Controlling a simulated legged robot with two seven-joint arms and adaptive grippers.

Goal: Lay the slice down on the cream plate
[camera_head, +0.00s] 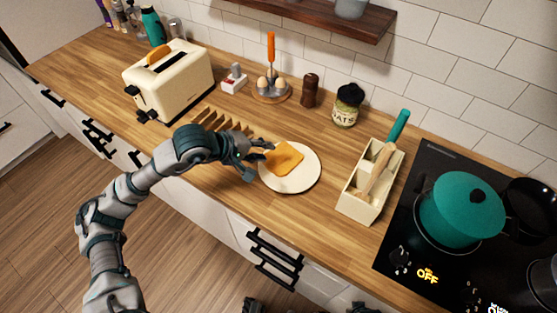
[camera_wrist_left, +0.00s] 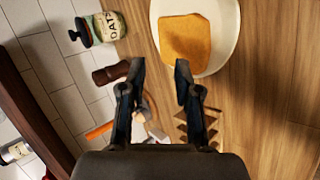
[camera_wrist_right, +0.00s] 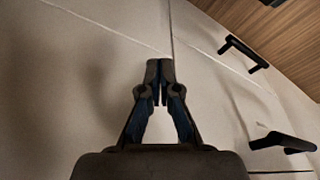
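The toasted slice (camera_head: 284,158) lies on the cream plate (camera_head: 303,183) on the wooden counter. It also shows on the plate in the left wrist view (camera_wrist_left: 185,42). My left gripper (camera_head: 258,157) is beside the plate's left edge, near the slice. In the left wrist view its fingers (camera_wrist_left: 160,72) are apart with nothing between them, and the slice lies beyond the fingertips. My right gripper (camera_wrist_right: 160,65) shows only in its own wrist view, in front of a pale cabinet front. Its fingertips are together, with nothing visible held.
A cream toaster (camera_head: 168,82) with another slice in it stands at the left. A toast rack (camera_head: 222,122) is behind my left wrist. A utensil box (camera_head: 362,203) stands right of the plate, then the stove with a teal pot (camera_head: 462,208). An oats jar (camera_head: 347,105) stands behind.

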